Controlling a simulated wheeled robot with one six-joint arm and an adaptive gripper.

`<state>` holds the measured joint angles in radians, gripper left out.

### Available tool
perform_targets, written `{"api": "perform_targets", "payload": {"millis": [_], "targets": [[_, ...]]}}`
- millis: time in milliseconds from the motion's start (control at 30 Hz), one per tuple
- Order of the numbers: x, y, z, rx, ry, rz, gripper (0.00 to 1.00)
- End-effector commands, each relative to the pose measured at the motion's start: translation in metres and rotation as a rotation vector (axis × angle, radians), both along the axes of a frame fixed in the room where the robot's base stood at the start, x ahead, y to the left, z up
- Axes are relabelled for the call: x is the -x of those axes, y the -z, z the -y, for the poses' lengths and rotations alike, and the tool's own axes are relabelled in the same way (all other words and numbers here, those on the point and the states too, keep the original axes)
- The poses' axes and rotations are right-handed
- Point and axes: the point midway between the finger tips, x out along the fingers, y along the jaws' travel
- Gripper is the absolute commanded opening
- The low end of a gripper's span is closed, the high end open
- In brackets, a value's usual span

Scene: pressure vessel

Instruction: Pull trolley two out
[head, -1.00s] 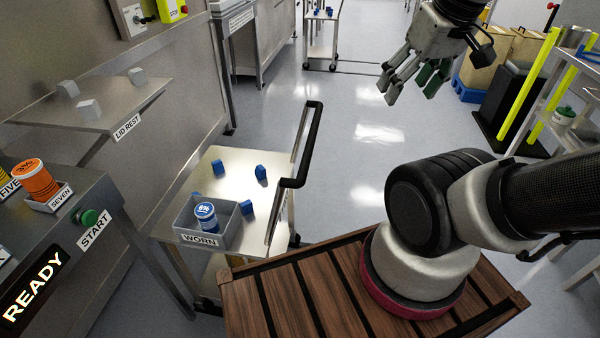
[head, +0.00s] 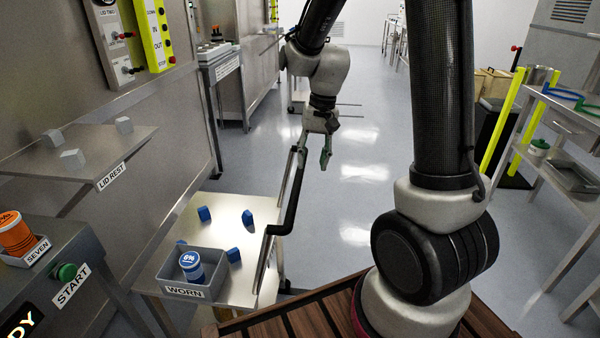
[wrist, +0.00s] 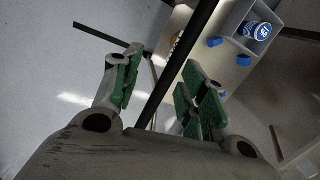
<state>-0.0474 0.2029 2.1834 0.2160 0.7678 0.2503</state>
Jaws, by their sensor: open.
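A steel trolley (head: 225,206) stands at the lower left of the head view, with a black handle (head: 291,198) along its right side. I cannot read any number on it, so I cannot tell if it is trolley two. My gripper (head: 316,152) is open at the far upper end of the handle. In the wrist view the dark handle bar (wrist: 180,60) runs between the open green-padded fingers of my gripper (wrist: 162,90), with gaps visible; contact is unclear.
On the trolley are several blue blocks (head: 247,217) and a grey WORN bin (head: 184,291) holding a blue-and-white cup (head: 191,266). The lid rest (head: 95,160) and START bench are left. Open floor (head: 350,190) lies right of the handle; a shelf cart (head: 560,160) stands far right.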

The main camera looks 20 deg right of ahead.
Motion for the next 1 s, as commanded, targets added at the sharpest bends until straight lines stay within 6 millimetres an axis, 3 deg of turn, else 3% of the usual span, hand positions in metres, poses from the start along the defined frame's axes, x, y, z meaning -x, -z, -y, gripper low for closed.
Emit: {"api": "perform_targets", "payload": {"millis": [33, 100, 267, 600, 1000], "targets": [[-0.023, -0.004, -0.004, -0.015, 0.068, 0.044, 0.42], [-0.034, -0.009, -0.007, -0.030, 0.144, 0.080, 0.42], [-0.035, 0.007, -0.009, -0.029, 0.175, 0.076, 0.42], [-0.040, 0.058, -0.018, -0.028, 0.170, 0.076, 0.42], [-0.041, 0.067, -0.019, -0.028, 0.170, 0.080, 0.41]]}}
